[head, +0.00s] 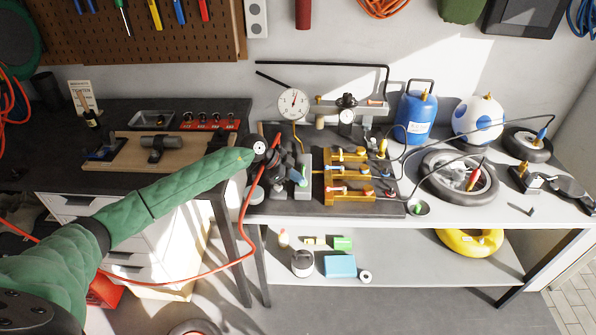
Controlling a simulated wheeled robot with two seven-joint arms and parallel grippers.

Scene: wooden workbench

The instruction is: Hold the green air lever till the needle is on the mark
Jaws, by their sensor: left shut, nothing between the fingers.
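The large white round gauge (293,103) stands at the back of the bench, with a thin dark needle; its mark is too small to make out. The green lever (298,177) shows on a grey block (304,186) at the left of the bench fittings. My left gripper (287,170) reaches in from the left and is shut, with its tips close beside the lever. I cannot tell whether they touch it. The gripper's dark body partly hides the fittings behind it. My right gripper is not in view.
A yellow valve manifold (350,178) stands just right of the lever. A blue tank (415,118), a white-and-blue ball (478,120) and a wheel (460,178) are farther right. A red hose (245,225) hangs below my left arm. The bench's front right is mostly clear.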

